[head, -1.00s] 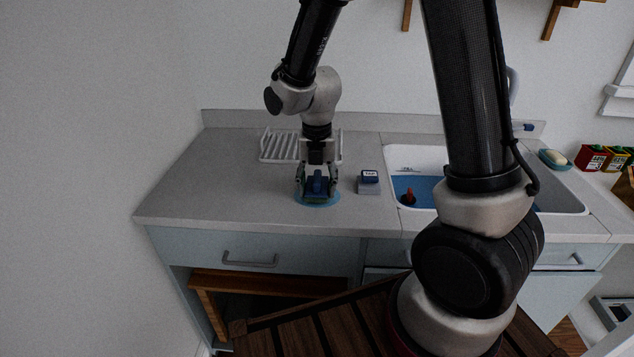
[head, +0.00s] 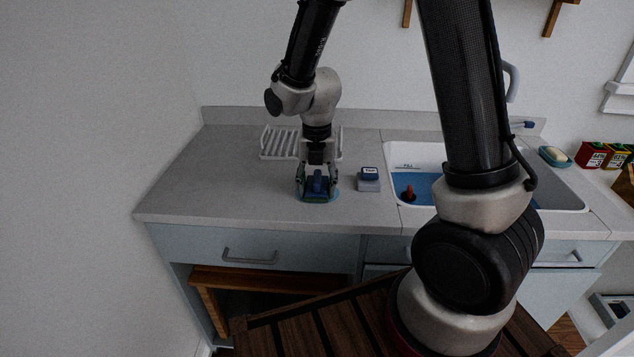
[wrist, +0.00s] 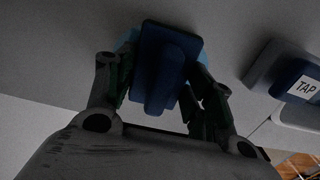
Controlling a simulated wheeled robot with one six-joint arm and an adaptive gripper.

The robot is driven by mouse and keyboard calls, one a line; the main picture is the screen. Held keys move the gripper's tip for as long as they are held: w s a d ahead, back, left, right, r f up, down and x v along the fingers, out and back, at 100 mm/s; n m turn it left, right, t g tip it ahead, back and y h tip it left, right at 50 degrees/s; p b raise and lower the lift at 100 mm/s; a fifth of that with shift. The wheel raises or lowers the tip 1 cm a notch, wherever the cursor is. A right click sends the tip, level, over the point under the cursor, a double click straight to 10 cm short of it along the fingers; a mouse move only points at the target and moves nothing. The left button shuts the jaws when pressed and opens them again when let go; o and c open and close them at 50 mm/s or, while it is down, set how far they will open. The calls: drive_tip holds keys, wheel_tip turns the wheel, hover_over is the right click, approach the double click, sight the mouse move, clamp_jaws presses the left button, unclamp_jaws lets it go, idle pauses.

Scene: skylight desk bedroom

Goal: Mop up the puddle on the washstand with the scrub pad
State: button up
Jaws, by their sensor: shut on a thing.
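My gripper (head: 317,184) is shut on the blue scrub pad (head: 318,187) and holds it down at the grey washstand top (head: 220,180). The pad's blue back and raised grip (wrist: 165,65) show between the fingers in the wrist view. A light blue puddle (head: 335,195) shows in a thin strip around the pad. It also shows as a small pale blue patch beside the pad in the wrist view (wrist: 127,42). The rest of the puddle's area is hidden under the pad and gripper.
A small blue-topped block (head: 369,179), labelled TAP in the wrist view, stands just right of the pad. A white slatted rack (head: 275,146) lies behind. The sink (head: 480,165) with blue water is further right. The counter to the left is clear.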

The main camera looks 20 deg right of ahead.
drive_tip(key=shift+f, duration=0.15)
drive_tip(key=shift+a, duration=1)
drive_tip(key=shift+d, duration=0.2)
drive_tip(key=shift+d, duration=0.8)
drive_tip(key=shift+d, duration=0.15)
drive_tip(key=shift+d, duration=0.9)
drive_tip(key=shift+a, duration=0.1)
